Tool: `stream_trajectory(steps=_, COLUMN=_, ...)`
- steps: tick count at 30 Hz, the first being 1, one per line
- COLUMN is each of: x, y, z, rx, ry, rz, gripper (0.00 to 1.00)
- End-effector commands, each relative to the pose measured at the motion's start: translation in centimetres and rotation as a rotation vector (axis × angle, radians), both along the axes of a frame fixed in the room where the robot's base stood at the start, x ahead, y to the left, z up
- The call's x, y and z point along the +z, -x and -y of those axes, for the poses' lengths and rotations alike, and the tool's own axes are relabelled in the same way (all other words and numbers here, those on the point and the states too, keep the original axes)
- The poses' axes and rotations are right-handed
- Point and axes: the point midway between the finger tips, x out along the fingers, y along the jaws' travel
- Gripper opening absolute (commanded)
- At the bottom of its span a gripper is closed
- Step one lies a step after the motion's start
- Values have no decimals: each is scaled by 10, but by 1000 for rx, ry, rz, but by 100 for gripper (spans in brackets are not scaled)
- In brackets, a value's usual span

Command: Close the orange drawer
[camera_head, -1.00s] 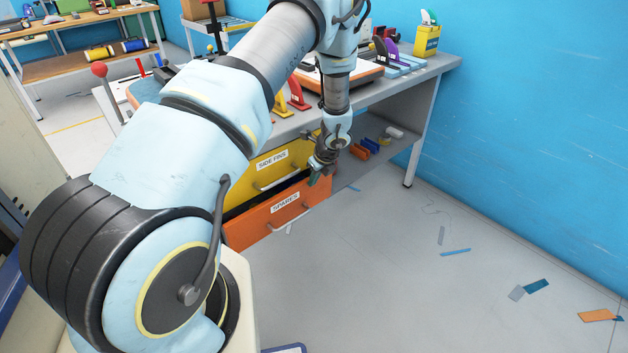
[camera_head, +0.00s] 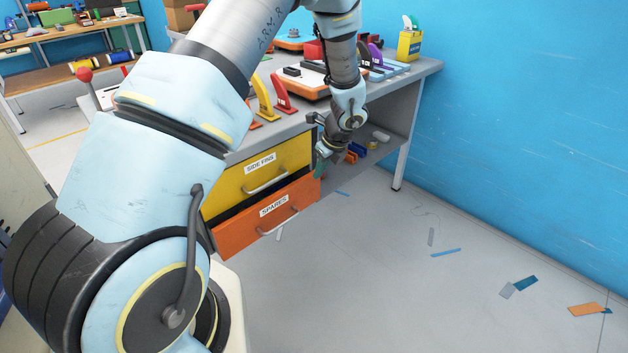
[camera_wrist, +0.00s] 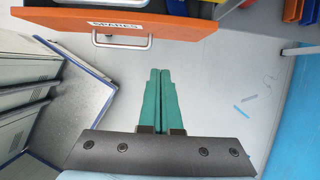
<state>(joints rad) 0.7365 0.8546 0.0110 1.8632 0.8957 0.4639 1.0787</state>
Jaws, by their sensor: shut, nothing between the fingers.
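The orange drawer (camera_head: 240,231), labelled SPARES, is the lower one under the workbench and stands partly open, its front jutting out past the yellow drawer above. Its metal handle (camera_head: 278,223) runs along the front. In the wrist view the orange drawer front (camera_wrist: 185,24) lies across the upper left, with the handle (camera_wrist: 122,42) facing my gripper. My gripper (camera_wrist: 160,70) has green fingers pressed together, empty, apart from the drawer front in that picture. In the head view my gripper (camera_head: 321,162) is by the drawer's right end, its fingertips partly hidden.
The yellow SIDE FINS drawer (camera_head: 285,163) sits above. The workbench top (camera_head: 420,72) holds fins and tools, and a low shelf (camera_head: 390,150) carries small rolls. A blue wall (camera_head: 530,110) stands at the right. The floor (camera_head: 380,270) in front is mostly clear, with flat scraps.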

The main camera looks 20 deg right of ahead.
Motion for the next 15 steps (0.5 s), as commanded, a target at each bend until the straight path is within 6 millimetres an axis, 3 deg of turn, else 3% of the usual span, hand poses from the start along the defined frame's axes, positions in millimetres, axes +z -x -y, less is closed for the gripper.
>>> stream_trajectory(steps=5, x=-65, y=27, z=-14, rx=16, ry=-129, rz=-13, gripper=0)
stream_trajectory(steps=9, x=-125, y=50, z=-40, rx=40, ry=-305, rz=31, gripper=0)
stream_trajectory(steps=15, x=-168, y=58, z=-70, rx=59, ry=-527, rz=210, gripper=0)
